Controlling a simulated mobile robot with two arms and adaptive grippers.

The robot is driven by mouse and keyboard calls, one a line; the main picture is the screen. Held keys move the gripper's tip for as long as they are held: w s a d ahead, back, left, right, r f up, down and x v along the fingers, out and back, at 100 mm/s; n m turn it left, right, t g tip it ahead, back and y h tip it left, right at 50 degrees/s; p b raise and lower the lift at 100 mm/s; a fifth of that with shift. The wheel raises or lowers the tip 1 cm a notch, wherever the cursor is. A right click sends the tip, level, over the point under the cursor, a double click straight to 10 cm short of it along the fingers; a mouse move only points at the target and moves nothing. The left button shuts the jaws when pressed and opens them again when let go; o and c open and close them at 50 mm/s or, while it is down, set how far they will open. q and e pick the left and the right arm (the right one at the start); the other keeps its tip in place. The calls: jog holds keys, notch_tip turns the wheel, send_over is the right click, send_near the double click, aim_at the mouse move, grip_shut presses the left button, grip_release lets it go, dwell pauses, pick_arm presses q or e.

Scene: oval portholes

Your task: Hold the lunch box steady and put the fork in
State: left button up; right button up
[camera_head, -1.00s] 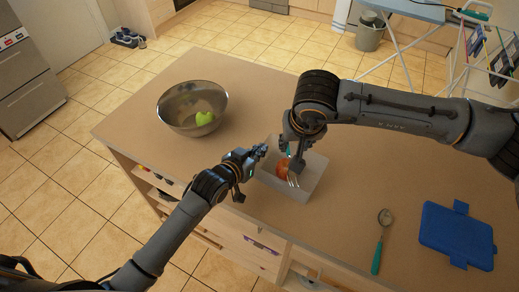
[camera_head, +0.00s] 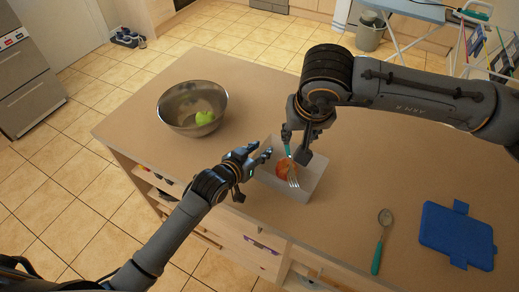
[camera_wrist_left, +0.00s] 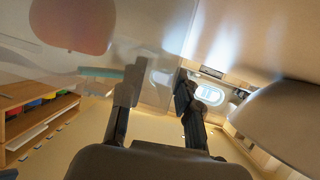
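The lunch box (camera_head: 313,181) is an open, pale, see-through box near the table's front edge, with an orange round item (camera_head: 282,167) inside. The fork (camera_head: 292,178), with teal handle and metal tines, is inside the box outline, tines toward the viewer; its handle end is just below my right gripper. My right gripper (camera_head: 295,145) is above the box, its fingers apart; they partly hide the fork's handle. My left gripper (camera_head: 265,156) is at the box's left side. In the left wrist view its fingers (camera_wrist_left: 157,95) are apart, one seen through a see-through wall (camera_wrist_left: 160,70).
A spoon (camera_head: 381,240) with a teal handle and a blue lid (camera_head: 456,236) lie at the right. The table behind the box is clear.

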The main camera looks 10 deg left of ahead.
pick_arm(q)
jog(key=shift+s, duration=0.1)
jog(key=v, duration=1.2)
jog(key=shift+r, duration=0.1)
